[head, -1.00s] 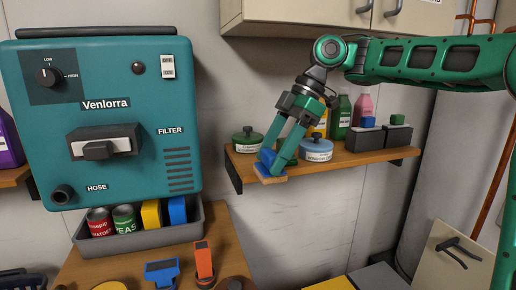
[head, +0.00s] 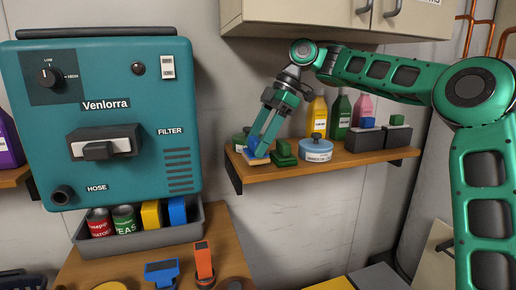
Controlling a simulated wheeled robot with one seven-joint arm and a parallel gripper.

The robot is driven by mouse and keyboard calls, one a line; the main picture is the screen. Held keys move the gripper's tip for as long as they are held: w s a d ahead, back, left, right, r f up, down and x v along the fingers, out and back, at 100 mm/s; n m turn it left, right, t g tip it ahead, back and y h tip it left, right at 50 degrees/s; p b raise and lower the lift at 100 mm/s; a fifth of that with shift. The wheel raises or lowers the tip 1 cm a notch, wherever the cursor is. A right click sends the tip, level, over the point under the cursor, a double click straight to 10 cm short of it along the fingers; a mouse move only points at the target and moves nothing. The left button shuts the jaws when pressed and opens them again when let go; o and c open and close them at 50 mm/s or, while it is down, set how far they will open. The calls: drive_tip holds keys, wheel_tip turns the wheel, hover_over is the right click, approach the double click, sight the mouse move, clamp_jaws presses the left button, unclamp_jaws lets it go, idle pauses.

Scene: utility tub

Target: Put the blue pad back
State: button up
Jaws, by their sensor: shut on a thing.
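The blue pad (head: 257,153) has a blue top and a tan underside. My gripper (head: 262,146) is shut on it, reaching down from the upper right. The pad is tilted at the left front part of the wooden wall shelf (head: 330,165). I cannot tell whether it touches the shelf. A green pad (head: 284,153) of similar shape stands on the shelf just right of it. A round green-lidded tin (head: 239,139) is partly hidden behind the pad and gripper on the left.
A blue-lidded tin (head: 316,150), several bottles (head: 340,117) and dark boxes (head: 364,138) stand further right on the shelf. The teal machine (head: 110,120) is to the left, above a grey bin (head: 150,238) with cans and blocks. Cabinets hang above.

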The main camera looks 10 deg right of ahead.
sight(302, 145)
drive_tip(key=shift+f, duration=0.75)
drive_tip(key=shift+f, duration=0.1)
drive_tip(key=o, duration=1.1)
drive_tip(key=shift+d+r, duration=0.15)
drive_tip(key=shift+r, duration=0.15)
drive_tip(key=shift+v, duration=1.15)
drive_tip(key=w+d, duration=0.1)
drive_tip(key=d, duration=0.3)
drive_tip(key=w+d, duration=0.1)
drive_tip(key=d, duration=0.3)
drive_tip(key=w+d, duration=0.1)
drive_tip(key=d, duration=0.2)
drive_tip(key=shift+d+r, duration=0.1)
drive_tip(key=shift+d, duration=0.3)
drive_tip(key=shift+s+a, duration=0.1)
